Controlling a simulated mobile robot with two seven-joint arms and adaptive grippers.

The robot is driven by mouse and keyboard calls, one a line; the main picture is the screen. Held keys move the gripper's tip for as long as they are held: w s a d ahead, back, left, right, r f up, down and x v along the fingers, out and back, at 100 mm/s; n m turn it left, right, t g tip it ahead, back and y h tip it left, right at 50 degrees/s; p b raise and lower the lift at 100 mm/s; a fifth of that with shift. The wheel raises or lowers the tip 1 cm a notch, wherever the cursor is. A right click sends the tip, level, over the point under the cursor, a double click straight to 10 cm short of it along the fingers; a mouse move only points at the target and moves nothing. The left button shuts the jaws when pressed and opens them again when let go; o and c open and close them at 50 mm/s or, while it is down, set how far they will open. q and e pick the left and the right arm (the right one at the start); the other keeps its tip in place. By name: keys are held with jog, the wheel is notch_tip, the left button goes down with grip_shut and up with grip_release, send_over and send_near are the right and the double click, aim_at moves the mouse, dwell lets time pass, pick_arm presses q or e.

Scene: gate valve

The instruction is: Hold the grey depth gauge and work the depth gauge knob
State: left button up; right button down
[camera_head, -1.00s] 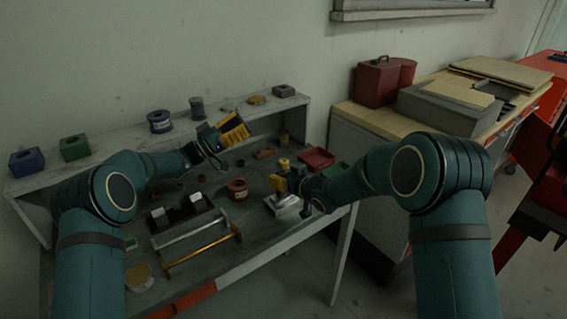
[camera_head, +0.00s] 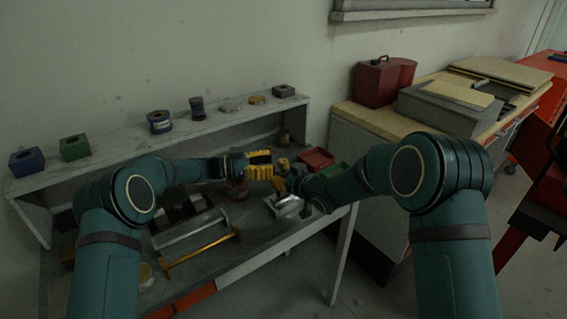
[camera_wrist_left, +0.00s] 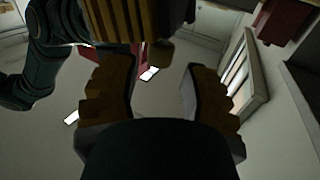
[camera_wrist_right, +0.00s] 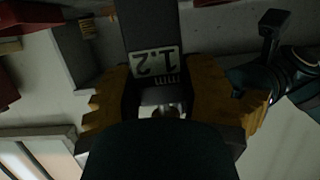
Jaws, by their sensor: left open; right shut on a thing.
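The grey depth gauge (camera_wrist_right: 150,75) sits between the fingers of my right gripper (camera_wrist_right: 160,90) in the right wrist view, its plate reading 1.2. In the head view my right gripper (camera_head: 281,181) is shut on it above the bench's right part, and the fingers mostly hide the gauge. My left gripper (camera_head: 268,165) is open beside the right one, on its left. In the left wrist view the left fingers (camera_wrist_left: 160,85) are apart, with the right gripper's striped finger just beyond them. I cannot make out the depth gauge knob for certain.
A silver block (camera_head: 288,207) stands on the bench below the right gripper. A red bin (camera_head: 317,158) lies behind it. A yellow-barred frame (camera_head: 200,250) lies front left. Small boxes and spools line the back shelf (camera_head: 110,152).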

aim_at(283, 160)
pick_arm(q)
jog(key=shift+w+d, duration=0.2)
jog(key=shift+d, duration=0.9)
jog(key=shift+w+d, duration=0.15)
jog(key=shift+d, duration=0.9)
grip_shut()
